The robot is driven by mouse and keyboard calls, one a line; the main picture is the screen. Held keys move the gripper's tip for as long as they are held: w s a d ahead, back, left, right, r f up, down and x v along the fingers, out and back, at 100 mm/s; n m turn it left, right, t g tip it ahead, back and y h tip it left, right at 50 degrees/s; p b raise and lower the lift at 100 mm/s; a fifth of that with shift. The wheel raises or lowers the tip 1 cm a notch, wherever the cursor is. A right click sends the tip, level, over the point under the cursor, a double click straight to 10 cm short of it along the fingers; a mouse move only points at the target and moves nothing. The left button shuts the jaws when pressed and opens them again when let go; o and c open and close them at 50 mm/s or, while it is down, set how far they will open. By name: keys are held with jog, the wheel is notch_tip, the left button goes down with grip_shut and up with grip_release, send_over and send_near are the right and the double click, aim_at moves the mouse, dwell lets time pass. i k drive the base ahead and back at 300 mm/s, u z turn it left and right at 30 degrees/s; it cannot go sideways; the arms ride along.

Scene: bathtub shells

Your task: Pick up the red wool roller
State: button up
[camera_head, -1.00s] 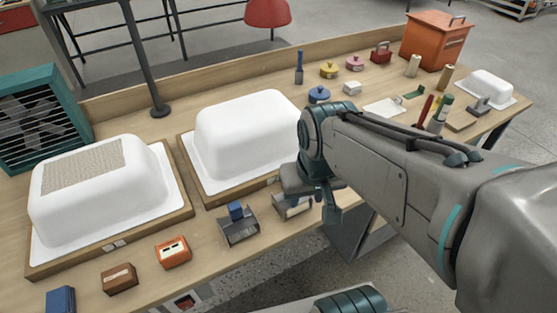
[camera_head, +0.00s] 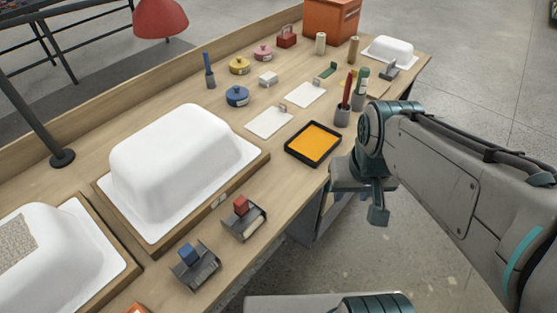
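Two red things could be the red wool roller, and I cannot tell which. One is a slim red upright tool (camera_head: 348,88) in a grey cup on the bench's right part. The other is a small red block (camera_head: 241,206) on a grey metal holder near the front edge.
A yellow-filled black tray (camera_head: 313,143) lies left of my arm. White tub shells (camera_head: 180,160) fill the left. A green-topped tool (camera_head: 362,80) stands beside the red one. A blue block (camera_head: 188,253) sits on another holder. Open floor lies right of the bench.

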aim_at(243, 213)
jog(key=z, duration=1.2)
jog(key=k, duration=0.65)
jog(key=u, duration=1.65)
